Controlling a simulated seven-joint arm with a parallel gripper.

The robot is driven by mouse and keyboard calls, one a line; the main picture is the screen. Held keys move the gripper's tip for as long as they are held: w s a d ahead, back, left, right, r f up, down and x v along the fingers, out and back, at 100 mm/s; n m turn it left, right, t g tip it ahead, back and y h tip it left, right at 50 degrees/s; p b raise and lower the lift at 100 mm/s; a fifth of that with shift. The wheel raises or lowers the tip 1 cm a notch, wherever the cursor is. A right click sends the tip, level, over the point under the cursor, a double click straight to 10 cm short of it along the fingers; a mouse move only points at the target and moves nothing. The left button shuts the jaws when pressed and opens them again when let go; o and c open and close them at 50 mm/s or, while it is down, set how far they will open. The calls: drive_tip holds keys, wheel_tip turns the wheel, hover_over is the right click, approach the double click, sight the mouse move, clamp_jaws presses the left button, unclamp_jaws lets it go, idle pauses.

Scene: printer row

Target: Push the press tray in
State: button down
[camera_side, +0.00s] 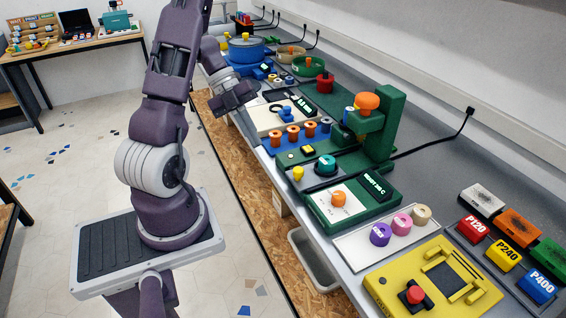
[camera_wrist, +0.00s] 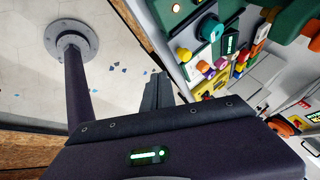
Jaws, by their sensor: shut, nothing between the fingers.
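The green press (camera_side: 385,125) stands at the middle right of the side view, with an orange knob (camera_side: 367,101) on top. In front of it a green base (camera_side: 318,217) carries a pale plate (camera_side: 352,208) with an orange knob (camera_side: 338,199), a tray-like part sticking out toward the bench's front edge. I cannot tell exactly which part is the tray. My gripper (camera_side: 247,110) is shut and empty, up and left of the press, apart from it. In the wrist view its dark fingers (camera_wrist: 157,92) show, left of the bench devices.
A teal knob (camera_side: 326,163) and a yellow knob (camera_side: 298,173) sit near the press. Purple, pink and tan knobs on a white board (camera_side: 352,243) and a yellow device (camera_side: 405,258) lie nearer the camera. A blue rack (camera_side: 298,145) with orange rings stands left of the press.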

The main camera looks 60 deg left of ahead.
approach(293, 181)
wheel_tip(293, 181, down, 4)
drive_tip(key=s, duration=0.3)
drive_tip(key=shift+w+d+r, duration=0.1)
drive_tip(key=shift+w+d, duration=0.5)
drive_tip(key=shift+w, duration=0.4)
drive_tip(key=shift+w+d+r, duration=0.1)
drive_tip(key=shift+w+d, duration=0.55)
drive_tip(key=shift+w, duration=0.3)
drive_tip(key=w, duration=1.1)
